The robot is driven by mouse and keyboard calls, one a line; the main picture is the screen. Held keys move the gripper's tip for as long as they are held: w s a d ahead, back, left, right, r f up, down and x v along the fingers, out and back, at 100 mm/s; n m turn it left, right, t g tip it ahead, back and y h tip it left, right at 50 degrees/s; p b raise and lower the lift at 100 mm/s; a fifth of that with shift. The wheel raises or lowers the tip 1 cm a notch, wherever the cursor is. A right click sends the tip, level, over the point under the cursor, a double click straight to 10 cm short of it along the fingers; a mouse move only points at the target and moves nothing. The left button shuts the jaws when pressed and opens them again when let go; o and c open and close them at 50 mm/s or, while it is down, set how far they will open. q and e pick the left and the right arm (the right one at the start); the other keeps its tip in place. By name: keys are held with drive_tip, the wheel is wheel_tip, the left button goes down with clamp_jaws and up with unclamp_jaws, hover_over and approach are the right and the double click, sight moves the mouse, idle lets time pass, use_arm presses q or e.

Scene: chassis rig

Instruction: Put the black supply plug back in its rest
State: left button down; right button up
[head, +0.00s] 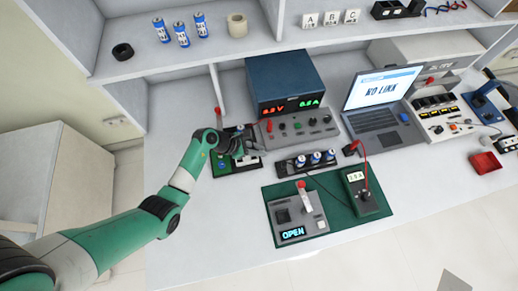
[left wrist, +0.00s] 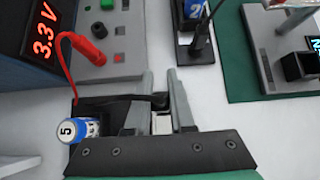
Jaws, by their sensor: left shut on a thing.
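My left gripper (head: 242,152) is low over the bench, in front of the blue power supply (head: 285,82). In the left wrist view its two grey fingers (left wrist: 164,88) are closed around a small black piece, which looks like the black supply plug (left wrist: 159,101). A dark lead seems to run from it to the left, partly hidden by a finger. A white block (left wrist: 162,122) shows between the fingers below it. A black holder (left wrist: 92,112) lies beside the left finger; I cannot tell whether it is the plug's rest. My right gripper is not in view.
A battery marked 5 (left wrist: 75,130) lies by the black holder. A red plug (left wrist: 98,30) with a red lead is close by. A battery holder (head: 305,162), green mat (head: 331,220) and laptop (head: 380,118) stand to the right.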

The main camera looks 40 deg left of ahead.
use_arm(q)
drive_tip(key=shift+f+b, duration=1.55)
drive_tip(key=shift+f, duration=0.55)
drive_tip(key=c, duration=0.7)
unclamp_jaws()
drive_tip(key=shift+s+a+r+p, duration=0.1)
drive_tip(key=shift+s+r+p, duration=0.05)
drive_tip(key=shift+r+p, duration=0.2)
drive_tip(key=p+v, duration=0.4)
drive_tip(key=v, duration=0.7)
drive_tip(key=shift+p, duration=0.3)
drive_tip(key=shift+f, duration=0.15)
